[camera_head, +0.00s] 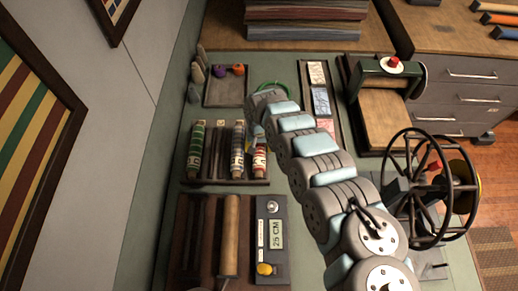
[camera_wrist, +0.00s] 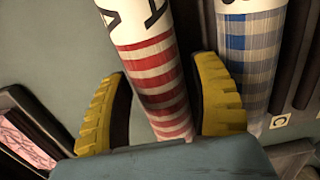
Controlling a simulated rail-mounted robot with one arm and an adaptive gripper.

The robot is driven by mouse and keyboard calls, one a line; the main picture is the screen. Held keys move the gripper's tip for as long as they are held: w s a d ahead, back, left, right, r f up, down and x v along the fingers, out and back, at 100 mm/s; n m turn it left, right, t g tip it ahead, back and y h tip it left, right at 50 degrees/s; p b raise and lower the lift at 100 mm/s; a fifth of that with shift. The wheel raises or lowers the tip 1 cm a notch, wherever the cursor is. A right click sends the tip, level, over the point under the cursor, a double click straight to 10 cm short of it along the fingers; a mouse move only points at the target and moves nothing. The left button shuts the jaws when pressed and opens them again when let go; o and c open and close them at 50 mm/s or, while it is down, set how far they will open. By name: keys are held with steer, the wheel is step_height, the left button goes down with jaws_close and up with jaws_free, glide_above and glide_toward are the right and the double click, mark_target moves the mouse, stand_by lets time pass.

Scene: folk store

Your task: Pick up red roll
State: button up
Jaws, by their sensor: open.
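The red roll (camera_head: 260,162), checked red and white, lies in the dark rack at the right end of the row of rolls. In the wrist view the red roll (camera_wrist: 158,80) runs between the two yellow fingers of my gripper (camera_wrist: 162,68). The gripper is open, with one finger on each side of the roll. A small gap shows beside the left finger; the right finger is very close to the roll, and I cannot tell whether it touches. In the head view my arm largely hides the gripper and part of the roll.
A blue-grey checked roll (camera_wrist: 250,55) lies just right of the right finger. A green roll (camera_head: 196,150) is at the rack's left end. A display box (camera_head: 271,240) and a wooden roller (camera_head: 230,235) are in front. A spoked wheel (camera_head: 432,185) stands at the right.

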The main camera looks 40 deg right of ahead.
steer(key=shift+f, duration=0.45)
steer(key=c, duration=1.1)
steer(key=shift+r, duration=0.1)
